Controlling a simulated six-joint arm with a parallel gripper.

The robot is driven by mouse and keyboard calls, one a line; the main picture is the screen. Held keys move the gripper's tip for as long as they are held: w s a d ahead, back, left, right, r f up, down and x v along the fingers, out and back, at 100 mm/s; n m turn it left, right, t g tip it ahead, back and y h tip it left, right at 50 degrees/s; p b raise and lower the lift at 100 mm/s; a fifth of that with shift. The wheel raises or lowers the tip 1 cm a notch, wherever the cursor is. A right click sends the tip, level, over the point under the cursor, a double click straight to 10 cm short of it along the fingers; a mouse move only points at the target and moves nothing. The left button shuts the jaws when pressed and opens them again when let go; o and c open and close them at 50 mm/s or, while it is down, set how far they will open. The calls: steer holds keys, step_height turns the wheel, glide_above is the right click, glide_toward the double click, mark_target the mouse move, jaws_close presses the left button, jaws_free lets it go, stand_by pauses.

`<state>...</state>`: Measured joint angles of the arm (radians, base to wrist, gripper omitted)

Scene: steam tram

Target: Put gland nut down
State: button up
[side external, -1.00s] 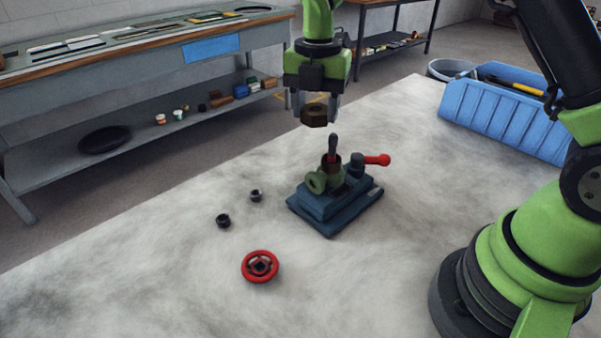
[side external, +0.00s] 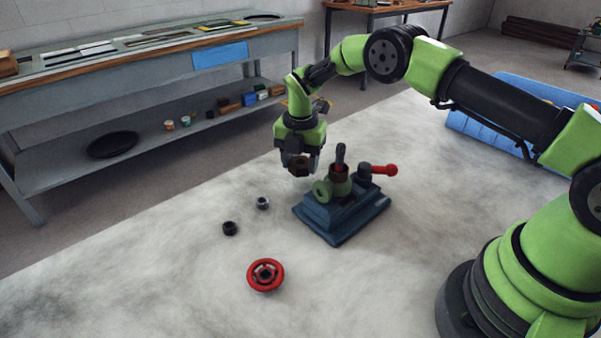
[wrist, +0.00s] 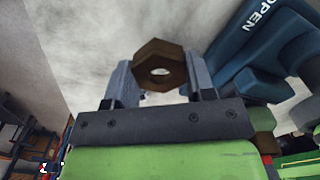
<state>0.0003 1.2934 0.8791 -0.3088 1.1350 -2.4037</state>
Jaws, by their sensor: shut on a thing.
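The gland nut (side external: 299,165) is a brown hexagonal ring. It also shows in the wrist view (wrist: 148,58), with its hole facing the camera. My gripper (side external: 300,168) is shut on it and holds it above the table, left of and behind the blue vise (side external: 335,222). In the wrist view my gripper (wrist: 160,82) has a grey finger on each side of the nut. The green valve body (side external: 322,190) sits in the vise, with a dark stem (side external: 340,155) standing up from it.
Two small dark rings (side external: 230,228) (side external: 262,203) and a red handwheel (side external: 265,274) lie left of the vise. A red-knobbed lever (side external: 384,170) sticks out at the vise's right. A blue bin (side external: 478,125) stands at the back right. The pale table (side external: 150,255) is clear at the front left.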

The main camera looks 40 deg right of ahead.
mark_target(300, 183)
steer(key=shift+f, duration=1.65)
steer(key=shift+f, duration=0.1)
steer(key=o, duration=1)
steer(key=shift+c, duration=0.2)
